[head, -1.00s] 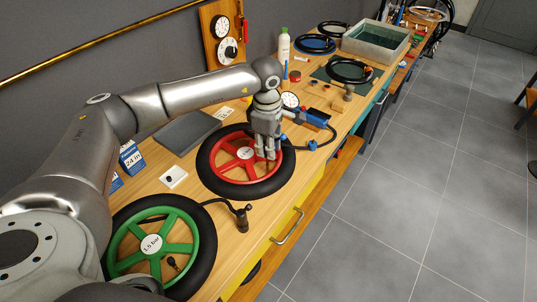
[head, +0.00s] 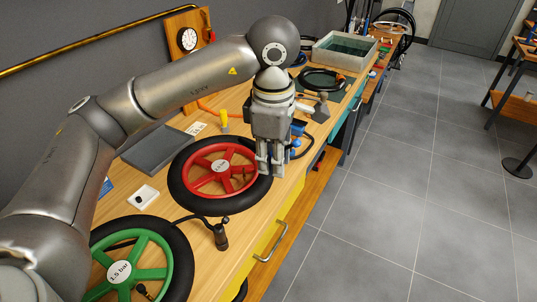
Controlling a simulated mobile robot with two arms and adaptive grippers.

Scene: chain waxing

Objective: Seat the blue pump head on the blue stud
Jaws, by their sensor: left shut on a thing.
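My left gripper (head: 270,173) points down beside the right edge of the red wheel's black tyre, with its fingers closed together. It is shut on the blue pump head, which is mostly hidden by the fingers and hand. A blue part (head: 296,146) shows just right of the hand, with a dark hose curving off to the right. I cannot tell the pump head's exact tilt. I cannot make out the blue stud. The red wheel (head: 197,184) lies flat on the bench with a white label at its hub. My right gripper is not in view.
The green wheel (head: 153,272) lies at the front left, with a black pump head (head: 221,237) and hose beside it. A small white tray (head: 137,203), a grey slab (head: 152,150) and an orange-yellow tool (head: 224,118) lie on the bench. A grey bin (head: 322,54) stands farther back.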

